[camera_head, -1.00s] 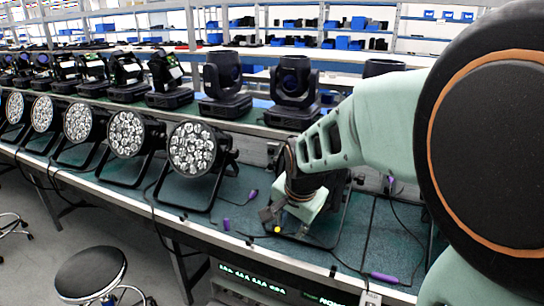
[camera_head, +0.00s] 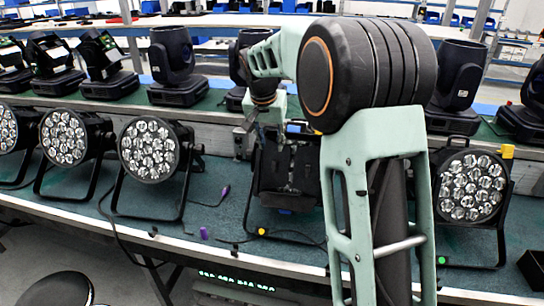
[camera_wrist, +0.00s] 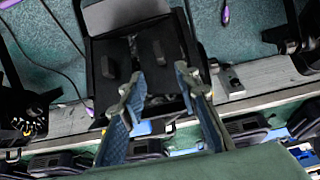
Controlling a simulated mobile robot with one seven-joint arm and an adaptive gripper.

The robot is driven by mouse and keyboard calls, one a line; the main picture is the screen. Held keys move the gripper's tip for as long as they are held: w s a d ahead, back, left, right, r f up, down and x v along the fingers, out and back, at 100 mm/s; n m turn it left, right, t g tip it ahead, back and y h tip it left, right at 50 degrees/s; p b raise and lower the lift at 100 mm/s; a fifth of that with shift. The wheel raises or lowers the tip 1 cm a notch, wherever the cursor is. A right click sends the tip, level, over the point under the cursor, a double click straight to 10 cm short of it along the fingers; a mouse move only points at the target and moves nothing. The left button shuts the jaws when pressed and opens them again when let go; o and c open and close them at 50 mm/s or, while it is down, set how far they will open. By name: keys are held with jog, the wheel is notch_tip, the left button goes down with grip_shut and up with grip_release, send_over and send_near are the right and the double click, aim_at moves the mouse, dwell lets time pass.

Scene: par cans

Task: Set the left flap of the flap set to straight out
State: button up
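The flap set (camera_head: 270,175) is black and stands on the green bench, partly behind my arm in the head view. The wrist view shows it from above as a black frame (camera_wrist: 108,68) with dark panels and small black knobs, and a lighter grey flap (camera_wrist: 125,12) along the picture's top. I cannot tell which panel is the left flap, nor its exact angle. My gripper (camera_wrist: 156,84) has two blue-padded fingers, apart, with nothing seen held between them. The fingertips overlap the frame's lower part in the wrist view; contact is unclear. The gripper (camera_head: 262,122) also shows above the flap set in the head view.
Par cans stand left (camera_head: 150,150) and right (camera_head: 471,187) of the flap set. Moving-head lights (camera_head: 175,68) line the shelf behind. Cables and a purple connector (camera_head: 224,192) lie on the bench.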

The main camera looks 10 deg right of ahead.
aim_at(274, 163)
jog(key=x, duration=1)
jog(key=shift+f+p, duration=0.3)
jog(key=shift+p, duration=0.1)
grip_shut()
